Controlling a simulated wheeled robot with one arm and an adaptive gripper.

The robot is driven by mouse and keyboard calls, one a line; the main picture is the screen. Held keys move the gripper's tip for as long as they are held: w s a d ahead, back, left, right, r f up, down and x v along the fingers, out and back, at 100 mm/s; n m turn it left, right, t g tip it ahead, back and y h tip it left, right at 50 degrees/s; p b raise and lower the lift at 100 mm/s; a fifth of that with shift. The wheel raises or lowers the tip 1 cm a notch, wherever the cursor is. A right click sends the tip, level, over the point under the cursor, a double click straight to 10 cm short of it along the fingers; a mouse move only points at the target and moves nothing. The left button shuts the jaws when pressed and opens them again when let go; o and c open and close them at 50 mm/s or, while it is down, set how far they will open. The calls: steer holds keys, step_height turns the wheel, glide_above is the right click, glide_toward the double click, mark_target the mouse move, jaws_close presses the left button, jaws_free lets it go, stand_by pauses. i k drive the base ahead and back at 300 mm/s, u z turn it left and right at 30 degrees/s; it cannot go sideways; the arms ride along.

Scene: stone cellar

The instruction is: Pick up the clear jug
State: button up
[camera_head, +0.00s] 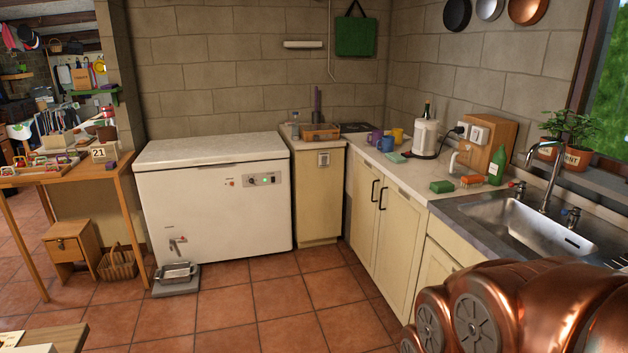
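I cannot make out a clear jug for certain in the head view. A small, pale, bottle-like vessel (295,118) stands upright at the back left of the counter, too small to tell whether it is a jug. A white kettle-like appliance (426,138) stands on the right-hand counter and looks opaque. My gripper is not in view.
A sink (530,227) is at right. A white chest freezer (215,195) stands at left. The tiled floor (270,310) is mostly clear.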

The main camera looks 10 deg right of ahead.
mark_target(461, 159)
steer(key=z, duration=0.3)
steer(key=i, duration=1.85)
steer(key=z, duration=0.45)
steer(key=i, duration=1.2)
steer(key=z, duration=0.05)
